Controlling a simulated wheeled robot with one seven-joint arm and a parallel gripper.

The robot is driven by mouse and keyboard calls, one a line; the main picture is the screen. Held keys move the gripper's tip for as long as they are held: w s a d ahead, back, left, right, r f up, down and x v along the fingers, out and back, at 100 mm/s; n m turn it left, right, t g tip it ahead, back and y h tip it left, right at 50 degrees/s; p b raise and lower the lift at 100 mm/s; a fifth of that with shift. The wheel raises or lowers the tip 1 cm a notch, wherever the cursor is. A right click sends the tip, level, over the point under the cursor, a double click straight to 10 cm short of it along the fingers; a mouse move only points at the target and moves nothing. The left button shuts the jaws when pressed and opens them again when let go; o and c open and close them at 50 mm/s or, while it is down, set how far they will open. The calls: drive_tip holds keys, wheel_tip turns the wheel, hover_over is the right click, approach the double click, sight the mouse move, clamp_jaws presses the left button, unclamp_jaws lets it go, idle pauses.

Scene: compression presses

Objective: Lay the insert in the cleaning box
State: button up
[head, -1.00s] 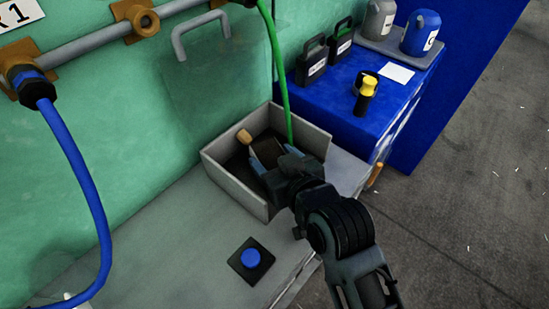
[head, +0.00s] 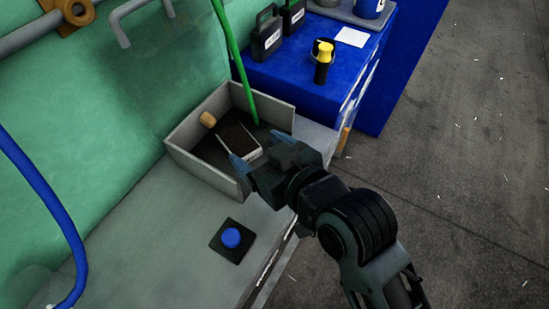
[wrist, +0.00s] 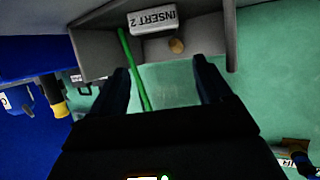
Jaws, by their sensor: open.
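The grey open-topped cleaning box (head: 205,172) stands on the bench against the green machine; its wall also shows in the wrist view (wrist: 92,50). The insert (head: 238,141), a block with a dark top and pale sides, lies inside the box. In the wrist view the insert (wrist: 153,20) shows a pale face reading "INSERT 2", upside down. My gripper (head: 262,152) is at the box's near right side, its fingers spread. In the wrist view my gripper (wrist: 163,76) has nothing between its fingers and the insert is beyond the tips, apart from them.
A blue push button (head: 231,238) sits on the bench in front. A blue cabinet (head: 300,75) behind holds black containers (head: 267,35) and a yellow-topped tool (head: 324,55).

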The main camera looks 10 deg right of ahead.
drive_tip(key=shift+v, duration=2.35)
drive_tip(key=s+d+f+m+t+h, duration=0.1)
drive_tip(key=s+d+f+m+h, duration=0.15)
drive_tip(key=s+d, duration=0.65)
drive_tip(key=s+d+f+m+t+h, duration=0.1)
drive_tip(key=s+d+m+h, duration=0.2)
drive_tip(key=s+d, duration=0.55)
drive_tip(key=s+r+t+h, duration=0.1)
drive_tip(key=s+r, duration=0.2)
drive_tip(key=s, duration=0.6)
drive_tip(key=shift+s+r, duration=0.3)
drive_tip(key=shift+r, duration=0.05)
drive_tip(key=shift+d+m, duration=0.1)
drive_tip(key=shift+m, duration=0.15)
